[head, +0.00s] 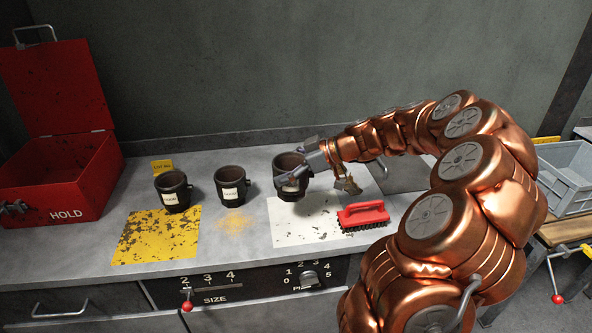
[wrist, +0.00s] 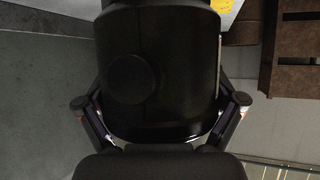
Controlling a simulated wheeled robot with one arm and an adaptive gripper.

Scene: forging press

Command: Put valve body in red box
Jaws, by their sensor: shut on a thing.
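Three black, cup-shaped bodies with pale labels stand in a row on the grey bench. The labels are too small to read, so I cannot tell by name which is the valve body. My gripper (head: 303,164) is shut on the rightmost black body (head: 288,183), from its right side. In the wrist view this black body (wrist: 170,60), with a round boss, fills the space between my fingers (wrist: 160,108). It is upright over the white sheet; I cannot tell whether it touches it. The red box (head: 58,178), marked HOLD, is at the far left with its lid up.
The left black body (head: 172,193) is at the yellow mat's (head: 155,236) back edge; the middle one (head: 230,187) stands between mat and white sheet (head: 292,232). A red brush (head: 363,214) lies right. A brassy piece (head: 347,184) shows beside my wrist. A grey crate (head: 570,175) stands far right.

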